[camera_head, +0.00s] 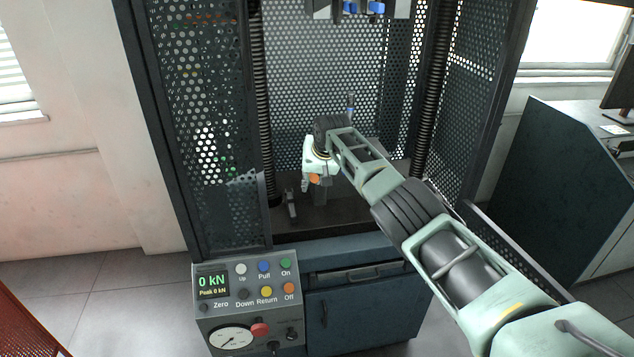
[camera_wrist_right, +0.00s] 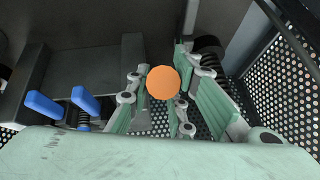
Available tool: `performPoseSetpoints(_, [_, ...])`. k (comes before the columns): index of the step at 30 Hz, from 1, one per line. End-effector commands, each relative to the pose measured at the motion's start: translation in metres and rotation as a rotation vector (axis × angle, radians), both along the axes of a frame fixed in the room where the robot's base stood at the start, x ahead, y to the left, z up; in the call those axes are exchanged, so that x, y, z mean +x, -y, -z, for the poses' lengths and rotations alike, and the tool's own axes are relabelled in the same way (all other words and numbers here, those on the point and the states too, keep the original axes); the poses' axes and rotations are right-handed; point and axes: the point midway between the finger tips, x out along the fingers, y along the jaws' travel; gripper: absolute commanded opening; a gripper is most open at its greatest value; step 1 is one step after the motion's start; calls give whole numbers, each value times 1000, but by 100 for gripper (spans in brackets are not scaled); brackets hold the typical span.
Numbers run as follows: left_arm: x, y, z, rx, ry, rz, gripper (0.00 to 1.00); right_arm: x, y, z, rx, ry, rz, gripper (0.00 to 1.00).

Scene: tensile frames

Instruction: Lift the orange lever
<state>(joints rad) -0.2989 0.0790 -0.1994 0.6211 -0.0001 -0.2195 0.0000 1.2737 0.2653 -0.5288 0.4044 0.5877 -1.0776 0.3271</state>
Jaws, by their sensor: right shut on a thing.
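The orange lever's round end (camera_wrist_right: 163,82) shows in the right wrist view, between the green-padded fingers of my right gripper (camera_wrist_right: 160,92). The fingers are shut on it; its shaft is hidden. In the head view my right arm reaches from the right into the testing frame. The right gripper (camera_head: 312,176) is low inside the frame, with the orange lever (camera_head: 315,180) showing as a small orange patch at its fingers. My left gripper is not in view.
Perforated guards (camera_head: 205,120) and threaded columns (camera_head: 258,110) stand close around the arm. Blue levers (camera_head: 376,8) are at the top of the frame. A control panel (camera_head: 230,312) reading 0 kN sits at the lower front. A dark cabinet (camera_head: 560,170) stands at right.

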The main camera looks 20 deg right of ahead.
Motion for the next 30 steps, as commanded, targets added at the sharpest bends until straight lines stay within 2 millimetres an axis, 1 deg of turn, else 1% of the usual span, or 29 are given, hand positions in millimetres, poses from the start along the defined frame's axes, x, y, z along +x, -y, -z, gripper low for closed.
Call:
performPoseSetpoints(1, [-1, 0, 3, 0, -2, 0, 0, -1, 1, 3, 0, -13, 4, 0])
performPoseSetpoints(6, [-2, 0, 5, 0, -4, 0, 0, -2, -2, 1, 1, -27, 5, 0])
performPoseSetpoints(20, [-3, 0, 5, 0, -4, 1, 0, -1, -3, 0, 2, -30, 4, 0])
performPoseSetpoints(21, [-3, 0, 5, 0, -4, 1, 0, -1, -3, -1, 2, -30, 4, 22])
performPoseSetpoints(26, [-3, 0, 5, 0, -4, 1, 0, -1, -3, -1, 3, -29, 4, 36])
performPoseSetpoints(27, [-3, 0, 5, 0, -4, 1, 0, -1, -4, -1, 2, -29, 3, 37])
performPoseSetpoints(30, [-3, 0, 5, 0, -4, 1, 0, -1, -4, -1, 4, -27, 2, 37])
